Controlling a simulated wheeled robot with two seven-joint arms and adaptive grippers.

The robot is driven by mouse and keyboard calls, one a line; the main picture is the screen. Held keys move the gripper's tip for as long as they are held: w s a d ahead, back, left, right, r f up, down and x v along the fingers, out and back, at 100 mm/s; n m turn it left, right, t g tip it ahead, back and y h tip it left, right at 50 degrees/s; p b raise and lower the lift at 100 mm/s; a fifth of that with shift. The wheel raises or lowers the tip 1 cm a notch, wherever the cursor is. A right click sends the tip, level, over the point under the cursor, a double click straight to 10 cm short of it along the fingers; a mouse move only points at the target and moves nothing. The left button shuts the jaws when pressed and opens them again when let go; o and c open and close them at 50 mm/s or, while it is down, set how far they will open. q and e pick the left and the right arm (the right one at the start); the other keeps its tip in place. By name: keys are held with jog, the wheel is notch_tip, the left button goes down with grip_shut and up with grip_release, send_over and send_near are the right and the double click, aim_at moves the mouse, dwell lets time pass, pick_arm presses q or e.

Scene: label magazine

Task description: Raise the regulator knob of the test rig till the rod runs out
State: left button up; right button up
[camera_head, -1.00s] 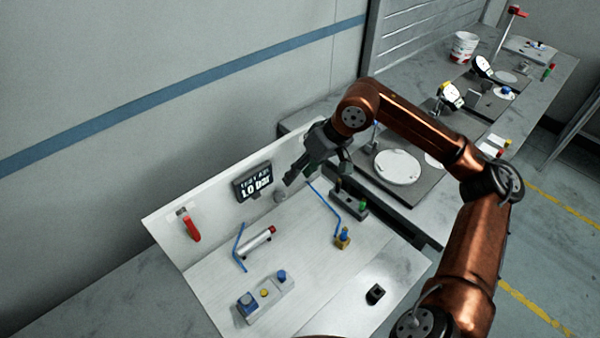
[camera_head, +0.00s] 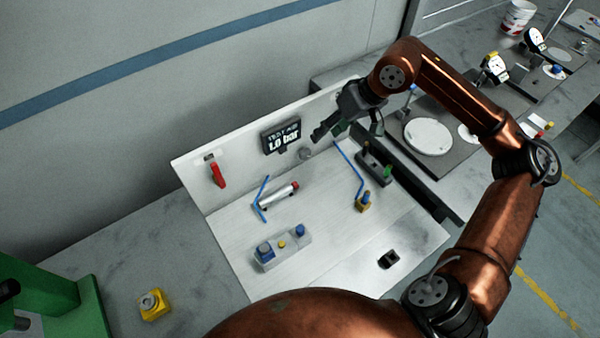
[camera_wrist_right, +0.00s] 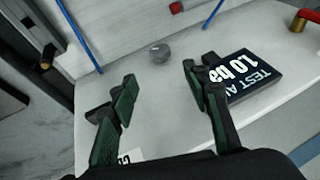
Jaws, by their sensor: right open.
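The test rig is a white panel and base (camera_head: 228,222). The grey round regulator knob (camera_head: 305,153) sits low on its back panel, beside a dark display (camera_head: 281,137) reading "TEST AIR 1.0 bar". A silver cylinder with a red end (camera_head: 279,196) lies on the base; I see no clear rod out of it. My right gripper (camera_head: 318,137) is close to the knob, at the panel. In the right wrist view the right gripper (camera_wrist_right: 160,80) is open and empty. The knob (camera_wrist_right: 160,53) shows between and beyond its fingertips, apart from them. My left gripper is not in view.
A red lever (camera_head: 217,174) hangs on the panel's left. Blue tubes (camera_head: 350,170) run to a brass fitting (camera_head: 363,202). A button box (camera_head: 284,248) and small black block (camera_head: 389,259) stand in front. A yellow box (camera_head: 154,304) and green frame (camera_head: 60,295) are left.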

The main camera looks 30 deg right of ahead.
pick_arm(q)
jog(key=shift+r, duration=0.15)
pick_arm(e)
jog(key=shift+m, duration=0.3)
jog(key=m+h+p, duration=0.5)
jog(key=m+p, duration=0.7)
jog(key=m, duration=1.6)
send_near(306, 154)
jog(key=d+f, duration=0.1)
jog(key=f, duration=0.1)
jog(key=w+f+m, duration=0.1)
jog(key=f+m, duration=0.1)
jog(key=w+f+m+p, duration=0.1)
jog(key=f+m, duration=0.1)
jog(key=w+f+m+p, duration=0.1)
jog(key=f+m, duration=0.1)
jog(key=f, duration=0.1)
jog(key=shift+w+d+t+h, duration=0.2)
jog(key=shift+t+h, duration=0.1)
jog(key=shift+t, duration=0.1)
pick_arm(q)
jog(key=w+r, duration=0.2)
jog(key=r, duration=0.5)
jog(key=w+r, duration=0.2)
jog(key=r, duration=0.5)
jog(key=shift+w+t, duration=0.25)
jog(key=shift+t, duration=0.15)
pick_arm(e)
jog(key=shift+c, duration=0.6)
